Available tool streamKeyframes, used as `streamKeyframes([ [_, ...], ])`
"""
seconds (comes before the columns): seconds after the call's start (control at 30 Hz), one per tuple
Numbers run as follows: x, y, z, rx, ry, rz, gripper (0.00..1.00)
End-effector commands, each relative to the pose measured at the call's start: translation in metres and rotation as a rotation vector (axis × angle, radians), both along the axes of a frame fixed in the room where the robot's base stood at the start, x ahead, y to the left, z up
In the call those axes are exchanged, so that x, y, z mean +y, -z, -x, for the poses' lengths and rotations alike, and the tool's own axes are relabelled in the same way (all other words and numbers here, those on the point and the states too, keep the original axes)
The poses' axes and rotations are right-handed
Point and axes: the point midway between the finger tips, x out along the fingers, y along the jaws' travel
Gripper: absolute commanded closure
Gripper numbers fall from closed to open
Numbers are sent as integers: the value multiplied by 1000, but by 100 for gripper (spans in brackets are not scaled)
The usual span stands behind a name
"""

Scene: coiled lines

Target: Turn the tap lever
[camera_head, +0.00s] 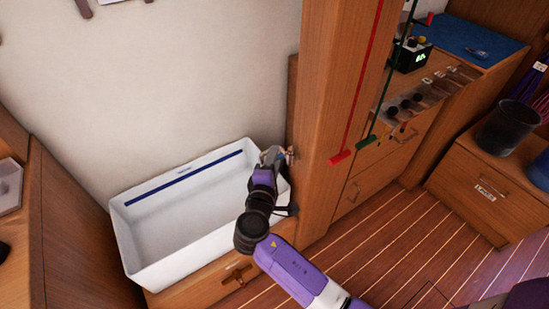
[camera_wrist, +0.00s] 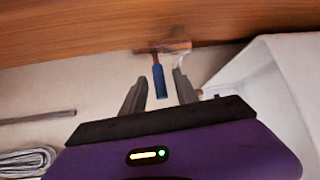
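The tap is a small metal fitting (camera_head: 291,154) on the side of the wooden post, mostly hidden by my gripper in the head view. In the wrist view the tap body (camera_wrist: 172,46) shows at the wood, with a blue lever (camera_wrist: 160,82) hanging from it. My gripper (camera_wrist: 160,86) is open, its two dark fingers apart. The blue lever appears between the fingertips; I cannot tell whether either finger touches it. In the head view my gripper (camera_head: 271,155) is at the post, above the right end of the white basin (camera_head: 128,238).
The wooden post (camera_head: 325,110) rises right beside my gripper. Drawers with a black device (camera_head: 411,57) stand behind, right. A dark bin (camera_head: 507,128) sits on a cabinet. A coiled line (camera_wrist: 25,162) shows in the wrist view.

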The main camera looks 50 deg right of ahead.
Motion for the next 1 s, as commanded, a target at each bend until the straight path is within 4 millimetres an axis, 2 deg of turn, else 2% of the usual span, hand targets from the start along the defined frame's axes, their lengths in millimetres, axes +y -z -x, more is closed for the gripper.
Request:
streamKeyframes([
  [0.37, -6, 1, -3, 0, -1, -1, 64],
  [0.5, -6, 1, -3, 0, -1, -1, 92],
  [0.57, -6, 1, -3, 0, -1, -1, 100],
  [1.0, -6, 2, -3, 0, -1, -1, 100],
])
